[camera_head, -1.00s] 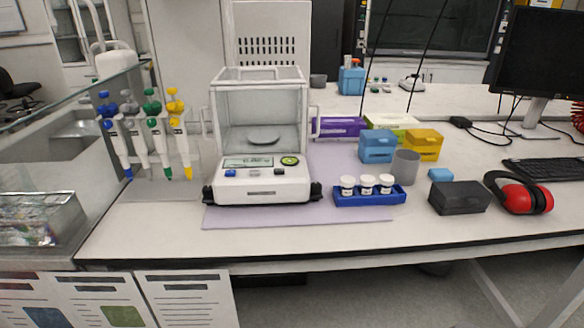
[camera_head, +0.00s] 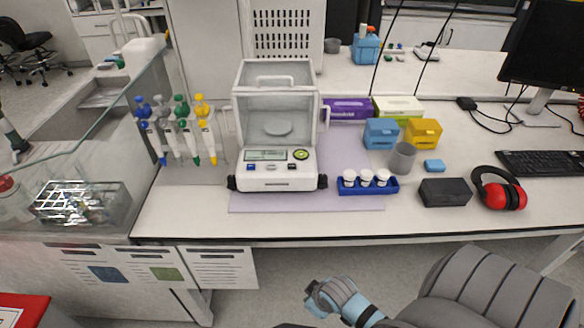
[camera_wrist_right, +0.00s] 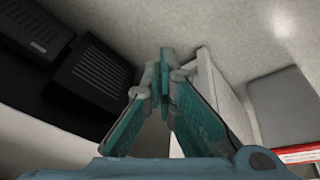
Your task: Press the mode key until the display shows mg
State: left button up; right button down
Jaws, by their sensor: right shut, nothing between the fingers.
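The balance (camera_head: 275,135) stands on a lilac mat (camera_head: 300,202) at the middle of the bench, with a glass draft shield around its pan. Its display (camera_head: 268,155) on the front panel is lit green, but its characters are too small to read. Below the display are a blue key (camera_head: 250,167), a small middle key (camera_head: 271,167) and a dark key (camera_head: 292,166); I cannot read which is the mode key. My right gripper (camera_head: 312,296) is below and in front of the bench edge, apart from the balance. The right wrist view shows its fingers (camera_wrist_right: 165,55) shut and empty. My left gripper is out of view.
A blue rack (camera_head: 368,187) with 3 white-capped vials stands right of the balance, beside a grey cup (camera_head: 403,158) and a dark box (camera_head: 445,192). Pipettes (camera_head: 182,135) hang at the left. The bench front edge (camera_head: 340,236) lies between my right gripper and the balance.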

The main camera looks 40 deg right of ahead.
aim_at(290, 167)
jog(key=w+r+n+t+p, duration=0.15)
jog(key=w+r+p, duration=0.3)
jog(key=r, duration=0.85)
pick_arm(q)
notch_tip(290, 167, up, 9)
jog(key=p, duration=0.2)
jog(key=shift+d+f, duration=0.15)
pick_arm(e)
jog(key=w+d+r+n+t, duration=0.1)
jog(key=w+d+r+n, duration=0.1)
jog(key=w+d+r, duration=0.2)
jog(key=w+d+r+n+t, duration=0.1)
jog(key=w+d+r, duration=0.4)
jog(key=w+r, duration=0.6)
jog(key=w+d+r+n+t+y, duration=0.1)
jog(key=w+d+r+n+t, duration=0.1)
jog(key=w+r, duration=0.5)
jog(key=w+d+n, duration=0.1)
jog(key=d, duration=0.1)
jog(key=shift+d+r, duration=0.2)
jog(key=shift+d, duration=0.15)
jog(key=shift+f, duration=0.15)
